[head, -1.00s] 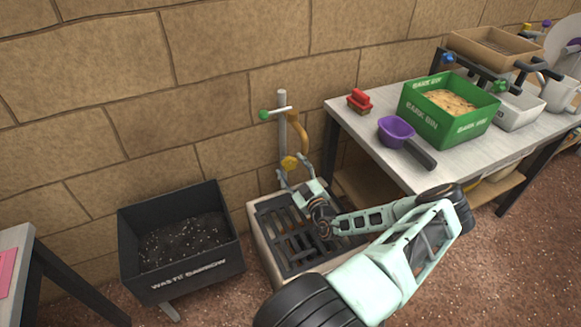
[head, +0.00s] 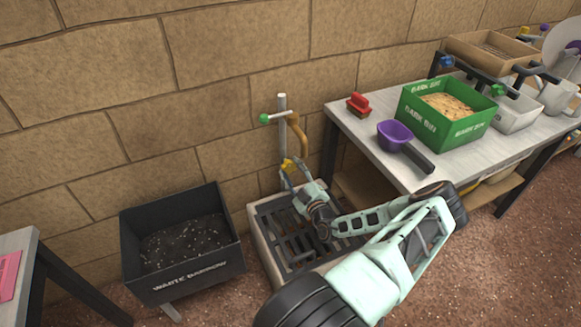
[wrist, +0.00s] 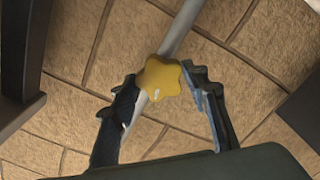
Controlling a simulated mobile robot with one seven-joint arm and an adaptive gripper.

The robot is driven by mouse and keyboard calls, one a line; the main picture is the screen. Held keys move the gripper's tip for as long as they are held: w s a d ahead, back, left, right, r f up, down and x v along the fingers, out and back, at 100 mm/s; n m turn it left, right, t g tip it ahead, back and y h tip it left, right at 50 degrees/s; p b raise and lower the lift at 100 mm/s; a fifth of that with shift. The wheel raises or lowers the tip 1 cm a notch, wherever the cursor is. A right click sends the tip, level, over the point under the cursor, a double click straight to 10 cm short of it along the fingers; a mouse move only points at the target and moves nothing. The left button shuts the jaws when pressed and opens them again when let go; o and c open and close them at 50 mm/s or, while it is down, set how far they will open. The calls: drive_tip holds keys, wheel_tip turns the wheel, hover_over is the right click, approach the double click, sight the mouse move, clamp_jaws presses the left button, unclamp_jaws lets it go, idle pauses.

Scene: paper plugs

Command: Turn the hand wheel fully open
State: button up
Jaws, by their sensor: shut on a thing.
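The hand wheel is a yellow, star-shaped knob (wrist: 160,78) on a grey standpipe (wrist: 180,35). In the head view the hand wheel (head: 287,164) is low on the upright pipe (head: 282,130), partly hidden by my gripper. My gripper (head: 294,172) reaches it from the front. In the wrist view my gripper (wrist: 163,92) has one dark finger on each side of the knob and is shut on it. The exact contact at the right finger is hard to see.
The pipe has a green-tipped lever (head: 265,118) and a tan spout (head: 301,135) above the wheel. A drain grate (head: 285,240) lies below. A black waste barrow (head: 180,275) stands left, and a table (head: 350,125) with a green bin (head: 445,125) stands right.

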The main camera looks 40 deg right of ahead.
drive_tip(key=n+p, duration=0.2)
drive_tip(key=n, duration=0.3)
drive_tip(key=shift+r, duration=0.15)
drive_tip(key=n+p, duration=0.2)
drive_tip(key=n, duration=0.4)
drive_tip(key=shift+n+p, duration=0.3)
drive_tip(key=shift+p, duration=0.05)
drive_tip(key=n+p, duration=0.1)
drive_tip(key=n, duration=0.3)
drive_tip(key=shift+n+p, duration=0.3)
drive_tip(key=shift+n, duration=0.1)
drive_tip(key=n+p, duration=0.1)
drive_tip(key=n, duration=0.3)
drive_tip(key=shift+n, duration=0.4)
drive_tip(key=shift+f+n+p, duration=0.2)
drive_tip(key=shift+n+p, duration=0.1)
drive_tip(key=shift+n, duration=0.5)
drive_tip(key=o, duration=1.2)
drive_tip(key=shift+c, duration=0.2)
